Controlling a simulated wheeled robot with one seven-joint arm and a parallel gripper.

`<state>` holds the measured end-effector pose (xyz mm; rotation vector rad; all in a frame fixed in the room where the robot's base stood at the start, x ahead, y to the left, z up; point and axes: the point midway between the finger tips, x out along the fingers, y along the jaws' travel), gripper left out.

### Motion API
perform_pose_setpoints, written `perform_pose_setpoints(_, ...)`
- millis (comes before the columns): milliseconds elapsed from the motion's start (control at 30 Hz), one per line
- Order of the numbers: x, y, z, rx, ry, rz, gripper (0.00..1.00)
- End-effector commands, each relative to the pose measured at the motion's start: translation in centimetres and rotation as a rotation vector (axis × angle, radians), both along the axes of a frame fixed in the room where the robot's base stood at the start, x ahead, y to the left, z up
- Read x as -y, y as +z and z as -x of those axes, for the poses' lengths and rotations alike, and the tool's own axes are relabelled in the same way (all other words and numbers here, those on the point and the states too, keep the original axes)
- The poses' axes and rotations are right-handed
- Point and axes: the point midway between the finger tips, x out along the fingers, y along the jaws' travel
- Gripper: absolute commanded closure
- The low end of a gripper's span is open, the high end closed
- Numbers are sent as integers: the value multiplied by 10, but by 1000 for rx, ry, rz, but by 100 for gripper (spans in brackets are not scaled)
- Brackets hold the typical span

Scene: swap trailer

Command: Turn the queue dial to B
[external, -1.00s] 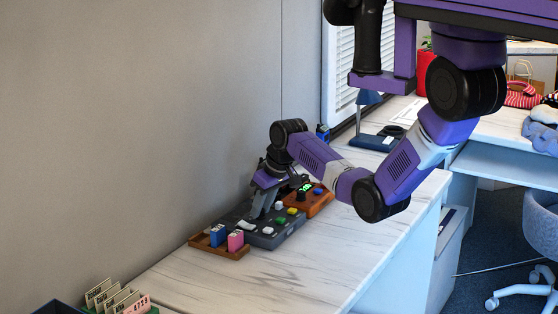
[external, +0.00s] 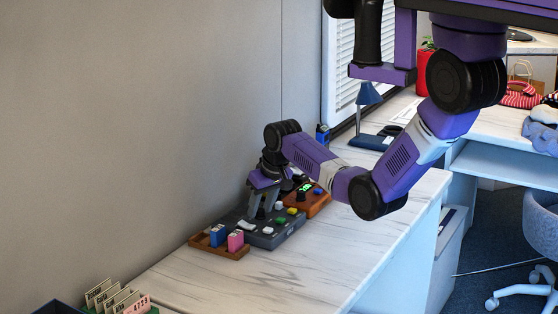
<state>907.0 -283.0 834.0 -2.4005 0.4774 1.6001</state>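The dark grey control panel (external: 266,241) lies on the marble-patterned counter by the wall, with white, green and yellow buttons on it. My gripper (external: 261,214) points down over the panel's back left part, its fingertips low at the surface. Two fingers show apart, but whether they are clear or shut on something between them is too small to tell. No dial or letter marking can be made out on the grey panel; the gripper covers part of it. An orange-brown box (external: 317,206) with a lit green display and a black knob stands just behind to the right.
A brown wooden tray (external: 233,255) with a blue block (external: 217,236) and a pink block (external: 236,241) adjoins the panel at the front left. A card rack (external: 118,298) stands at the lower left. The counter's right side is clear. The wall is close on the left.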

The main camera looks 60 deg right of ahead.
Motion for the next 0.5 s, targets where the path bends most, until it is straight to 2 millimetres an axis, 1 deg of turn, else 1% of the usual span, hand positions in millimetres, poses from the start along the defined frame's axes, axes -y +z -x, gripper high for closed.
perform_pose_setpoints(333, 0, 0, 1, -1, 1, 0, 54)
perform_pose_setpoints(433, -1, 5, 2, 0, 1, 0, 54)
perform_pose_setpoints(500, -2, 12, 5, 1, 1, 1, 54)
